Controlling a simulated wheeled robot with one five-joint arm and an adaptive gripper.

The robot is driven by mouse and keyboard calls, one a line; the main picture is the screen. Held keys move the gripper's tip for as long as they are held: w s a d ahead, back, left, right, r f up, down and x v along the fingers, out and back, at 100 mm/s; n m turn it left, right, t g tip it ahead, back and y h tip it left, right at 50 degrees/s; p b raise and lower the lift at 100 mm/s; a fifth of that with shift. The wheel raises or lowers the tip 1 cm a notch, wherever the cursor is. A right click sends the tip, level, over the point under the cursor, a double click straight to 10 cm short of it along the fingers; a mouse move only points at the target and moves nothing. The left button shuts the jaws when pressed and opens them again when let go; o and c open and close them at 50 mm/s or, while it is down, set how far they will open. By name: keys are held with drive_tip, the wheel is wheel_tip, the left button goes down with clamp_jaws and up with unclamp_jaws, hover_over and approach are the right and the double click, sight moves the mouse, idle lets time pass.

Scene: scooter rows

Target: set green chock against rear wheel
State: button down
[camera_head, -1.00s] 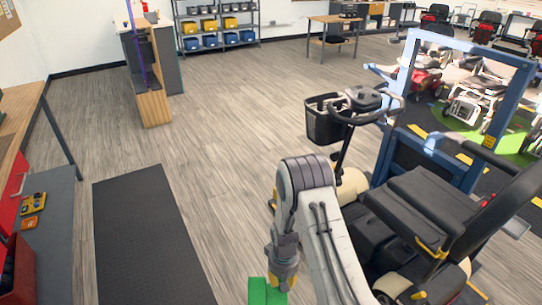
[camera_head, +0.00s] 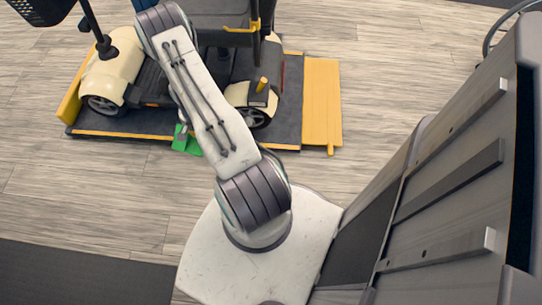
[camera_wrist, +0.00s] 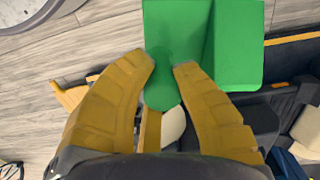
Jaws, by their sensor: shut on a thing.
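The green chock (camera_head: 186,141) shows beside my forearm in the head view, at the near edge of the scooter's dark platform (camera_head: 140,127). It lies left of the rear wheel (camera_head: 256,118) and apart from it; I cannot tell its height above the floor. In the wrist view the green chock (camera_wrist: 236,45) fills the top middle, with a flat part and a raised block. My gripper (camera_wrist: 163,66) is shut on its rounded green knob. In the head view my arm hides most of the gripper. The cream scooter (camera_head: 112,68) stands on the platform, front wheel (camera_head: 103,106) at left.
A yellow ramp plate (camera_head: 322,100) is at the platform's right end, and a yellow strip (camera_head: 72,100) is at its left end. A dark mat (camera_head: 70,275) lies at lower left. Bare wood floor (camera_head: 100,195) is free in front of the platform.

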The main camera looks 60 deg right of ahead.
drive_tip(key=s+d+f+m+b, duration=0.5)
drive_tip(key=s+f+b, duration=0.1)
drive_tip(key=f, duration=0.3)
drive_tip(key=s+d+f+m+b, duration=0.5)
drive_tip(key=s+d+f+b, duration=0.1)
drive_tip(key=f, duration=0.4)
drive_tip(key=s+d+f+m+b, duration=0.5)
drive_tip(key=s+d+f+b, duration=0.1)
drive_tip(key=s+f+b, duration=0.2)
drive_tip(key=shift+s+d+f+m, duration=0.2)
drive_tip(key=shift+f+m, duration=0.1)
drive_tip(key=shift+f, duration=0.55)
